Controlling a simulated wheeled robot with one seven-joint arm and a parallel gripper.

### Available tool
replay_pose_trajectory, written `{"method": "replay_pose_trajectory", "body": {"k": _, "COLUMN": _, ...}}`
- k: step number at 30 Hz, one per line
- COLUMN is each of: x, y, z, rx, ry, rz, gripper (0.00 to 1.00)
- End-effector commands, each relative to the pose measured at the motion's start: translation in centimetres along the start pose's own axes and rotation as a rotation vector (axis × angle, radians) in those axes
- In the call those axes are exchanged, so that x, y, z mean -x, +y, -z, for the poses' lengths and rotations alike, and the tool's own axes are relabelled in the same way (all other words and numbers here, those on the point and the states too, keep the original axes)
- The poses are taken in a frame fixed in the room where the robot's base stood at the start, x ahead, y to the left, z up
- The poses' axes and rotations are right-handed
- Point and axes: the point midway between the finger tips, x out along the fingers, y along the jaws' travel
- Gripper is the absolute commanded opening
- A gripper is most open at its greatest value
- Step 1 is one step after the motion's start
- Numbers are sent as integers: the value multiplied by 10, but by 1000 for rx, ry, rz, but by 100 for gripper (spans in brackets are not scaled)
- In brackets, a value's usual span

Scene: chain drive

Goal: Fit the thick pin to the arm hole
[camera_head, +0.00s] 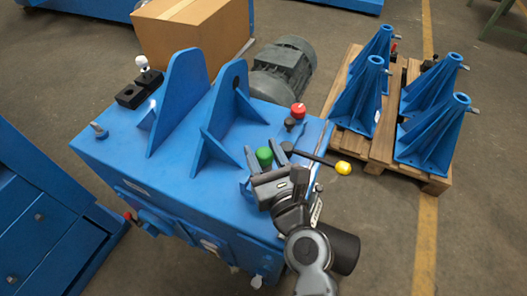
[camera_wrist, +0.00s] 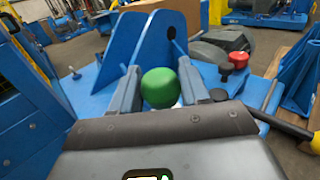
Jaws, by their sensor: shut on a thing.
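My gripper (camera_head: 266,156) is shut on a green-knobbed pin (camera_head: 264,157), low over the near right part of the blue machine top. In the wrist view the green knob (camera_wrist: 159,88) sits between the two fingers, with a little white below it; the shaft is hidden. Two upright blue plates stand on the machine beyond the gripper. The right plate (camera_head: 221,100) has a round dark hole (camera_head: 236,82) near its top, which also shows in the wrist view (camera_wrist: 172,32). I cannot tell which pin is the thick one.
A red knob (camera_head: 298,110) stands right of the plates. A black lever with a yellow knob (camera_head: 343,168) sticks out on the right. A white-knobbed piece (camera_head: 142,63) stands by a black block (camera_head: 132,95) at left. A grey motor (camera_head: 284,68) and a cardboard box (camera_head: 192,35) are behind.

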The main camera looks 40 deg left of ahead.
Motion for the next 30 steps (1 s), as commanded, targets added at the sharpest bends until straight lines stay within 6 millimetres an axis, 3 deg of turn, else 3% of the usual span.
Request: {"method": "replay_pose_trajectory", "body": {"k": 30, "x": 0, "y": 0, "z": 9, "rx": 0, "ry": -1, "rz": 1, "gripper": 4}}
